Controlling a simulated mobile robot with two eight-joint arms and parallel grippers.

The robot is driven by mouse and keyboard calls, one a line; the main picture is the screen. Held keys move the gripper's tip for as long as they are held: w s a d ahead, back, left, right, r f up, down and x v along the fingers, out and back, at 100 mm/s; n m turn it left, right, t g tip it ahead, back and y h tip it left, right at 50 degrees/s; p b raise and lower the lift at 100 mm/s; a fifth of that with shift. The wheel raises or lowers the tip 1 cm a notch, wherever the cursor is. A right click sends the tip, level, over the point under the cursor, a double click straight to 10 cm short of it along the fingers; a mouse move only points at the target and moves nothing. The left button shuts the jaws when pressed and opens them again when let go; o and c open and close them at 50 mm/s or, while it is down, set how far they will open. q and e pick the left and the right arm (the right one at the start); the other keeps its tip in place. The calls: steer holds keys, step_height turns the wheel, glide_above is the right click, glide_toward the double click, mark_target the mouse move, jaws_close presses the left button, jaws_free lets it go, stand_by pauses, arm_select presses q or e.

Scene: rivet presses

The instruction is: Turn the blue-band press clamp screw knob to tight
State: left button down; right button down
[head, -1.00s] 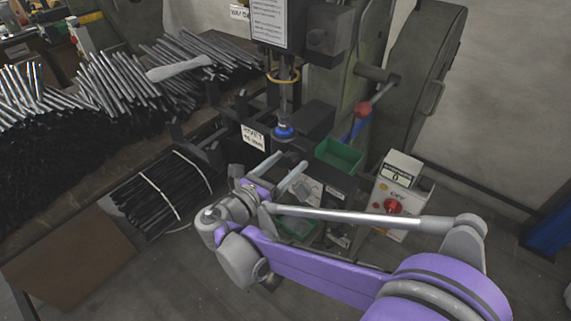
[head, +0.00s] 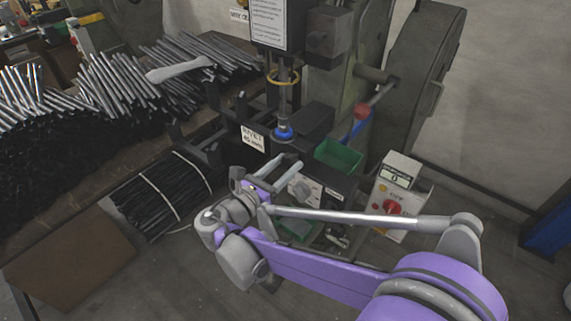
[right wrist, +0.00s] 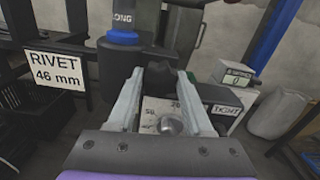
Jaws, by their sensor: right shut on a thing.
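The blue-band press has a blue collar (head: 283,133) on its ram; the blue band also shows in the right wrist view (right wrist: 123,38). Below it, a pale dial plate (right wrist: 150,111) carries a TIGHT label (right wrist: 228,109) on its right. My right gripper (head: 281,167) reaches the press front from the lower right. The knob's pointer is unclear. My left gripper is out of view.
A green bin (head: 338,157) and a control box (head: 396,185) with a red button stand right of the dial. A RIVET 46 mm sign (head: 253,139) is on the left. Bundled dark rods (head: 163,193) lie lower left. A red-knobbed lever (head: 362,110) is above the bin.

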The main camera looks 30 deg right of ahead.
steer(key=m+p, duration=0.1)
steer(key=m, duration=0.3)
steer(key=m+p, duration=0.2)
steer(key=m, duration=0.2)
steer(key=shift+s, duration=0.1)
steer(key=m+p, duration=0.1)
steer(key=m, duration=0.4)
steer(key=m+p, duration=0.1)
steer(key=m, duration=0.4)
steer(key=shift+f, duration=0.15)
steer(key=m+p, duration=0.1)
steer(key=m, duration=0.7)
steer(key=shift+m, duration=0.3)
steer(key=m+p, duration=0.1)
steer(key=m, duration=0.2)
steer(key=shift+f+m, duration=0.1)
steer(key=shift+m, duration=2.1)
